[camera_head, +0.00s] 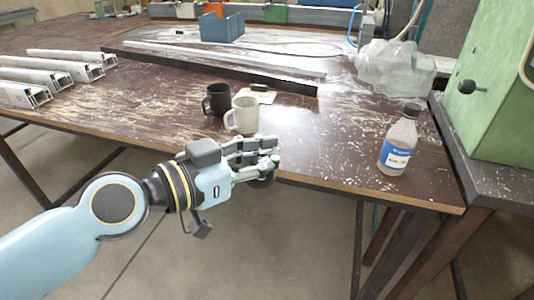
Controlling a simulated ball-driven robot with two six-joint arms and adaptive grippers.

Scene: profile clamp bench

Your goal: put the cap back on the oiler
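A clear bottle with a blue and white label (396,150) stands upright near the right front edge of the bench. I cannot tell whether this bottle is the oiler, and I see no other clear oiler. My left gripper (268,162) is at the bench's front edge, left of the bottle and in front of the mugs, well apart from the bottle. A dark round shape shows under its fingers; I cannot tell whether it is a fingertip or a held thing. My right gripper is not in view.
A black mug (216,101) and a white mug (243,116) stand behind my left gripper, beside a paper note (262,95). Aluminium profiles (45,73) lie at the left. A crumpled clear bag (394,68) and a green machine (492,105) are at the right.

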